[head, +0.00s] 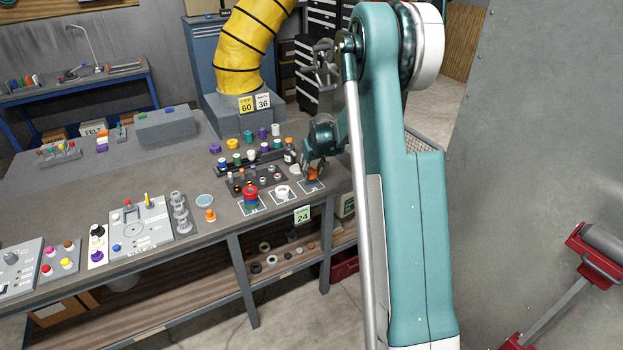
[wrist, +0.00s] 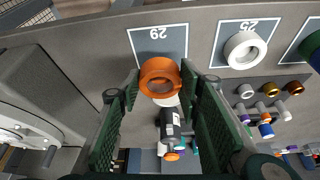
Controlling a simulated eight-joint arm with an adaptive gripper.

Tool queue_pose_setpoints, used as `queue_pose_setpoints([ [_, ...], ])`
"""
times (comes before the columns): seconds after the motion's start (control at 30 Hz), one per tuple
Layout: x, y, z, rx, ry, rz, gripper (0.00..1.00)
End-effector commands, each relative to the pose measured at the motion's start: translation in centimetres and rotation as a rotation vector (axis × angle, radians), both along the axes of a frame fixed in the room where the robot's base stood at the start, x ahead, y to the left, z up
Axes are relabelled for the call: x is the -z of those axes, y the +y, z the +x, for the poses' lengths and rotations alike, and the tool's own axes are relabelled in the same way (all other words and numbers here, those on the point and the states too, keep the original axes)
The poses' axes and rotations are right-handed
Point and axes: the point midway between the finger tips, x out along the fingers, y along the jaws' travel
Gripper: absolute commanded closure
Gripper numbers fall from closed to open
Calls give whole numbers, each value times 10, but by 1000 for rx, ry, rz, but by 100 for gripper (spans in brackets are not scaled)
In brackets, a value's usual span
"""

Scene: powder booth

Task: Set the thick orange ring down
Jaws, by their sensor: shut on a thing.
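The thick orange ring (wrist: 160,78) is between the fingertips of my gripper (wrist: 160,80) in the wrist view, with a finger on each side. Its open middle faces the wrist camera. It overlaps the near edge of a white-outlined dark square (wrist: 159,43) on the bench. In the head view the orange ring (head: 313,174) shows under my gripper (head: 314,166), above or on the rightmost outlined square (head: 311,187). I cannot tell whether it touches the bench. My gripper partly hides it in the head view.
A white ring (wrist: 245,50) lies on the neighbouring outlined square. Several small coloured parts fill racks nearby. The bench's front edge is close.

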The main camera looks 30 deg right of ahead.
Motion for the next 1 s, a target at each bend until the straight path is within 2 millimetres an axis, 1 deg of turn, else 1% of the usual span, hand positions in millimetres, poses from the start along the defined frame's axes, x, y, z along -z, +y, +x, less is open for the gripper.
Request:
queue_pose_setpoints([
  [0.27,0,0,0,0,0,0,81],
  [0.37,5,0,0,0,0,0,81],
  [0.6,29,0,0,0,0,0,81],
  [0.7,35,0,0,0,0,0,81],
  [1.0,37,0,0,0,0,0,81],
])
